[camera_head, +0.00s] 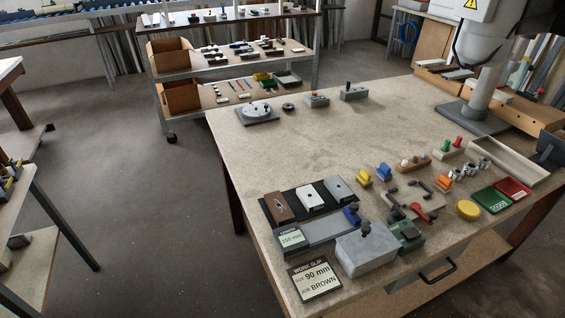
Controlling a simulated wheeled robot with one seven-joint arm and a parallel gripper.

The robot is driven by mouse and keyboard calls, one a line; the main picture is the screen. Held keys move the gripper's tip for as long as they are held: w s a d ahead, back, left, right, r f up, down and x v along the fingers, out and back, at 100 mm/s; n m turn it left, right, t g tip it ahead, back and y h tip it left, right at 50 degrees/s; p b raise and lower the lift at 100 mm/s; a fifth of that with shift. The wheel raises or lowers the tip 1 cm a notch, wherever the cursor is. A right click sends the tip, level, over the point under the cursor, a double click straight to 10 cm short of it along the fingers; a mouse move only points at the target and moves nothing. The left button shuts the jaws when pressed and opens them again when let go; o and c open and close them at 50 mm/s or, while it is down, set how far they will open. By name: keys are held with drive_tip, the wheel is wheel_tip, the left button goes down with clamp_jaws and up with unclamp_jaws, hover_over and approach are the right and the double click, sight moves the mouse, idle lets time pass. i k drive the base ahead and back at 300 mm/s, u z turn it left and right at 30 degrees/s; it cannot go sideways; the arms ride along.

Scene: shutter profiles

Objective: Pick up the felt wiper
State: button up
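I cannot tell for certain which thing is the felt wiper. Small things on the workbench (290,150) include a dark green block with a dark top (407,235), beside a large grey block with a black knob (366,250). A round yellow disc (467,210) lies near the front right. A blue piece (352,213) sits at the end of a grey bar (330,229). My gripper is not recognisable in this view.
A work slip reading 90 mm, BROWN (316,280) lies at the front left corner. A black tray (268,203) holds several profile samples. Green (490,199) and red (514,188) boxes lie at right. A grey post (485,90) stands behind. The bench's middle left is clear.

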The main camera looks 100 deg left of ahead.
sight(384, 172)
drive_tip(key=u, duration=0.8)
drive_tip(key=i, duration=1.95)
drive_tip(key=u, duration=3.4)
drive_tip(key=i, duration=1)
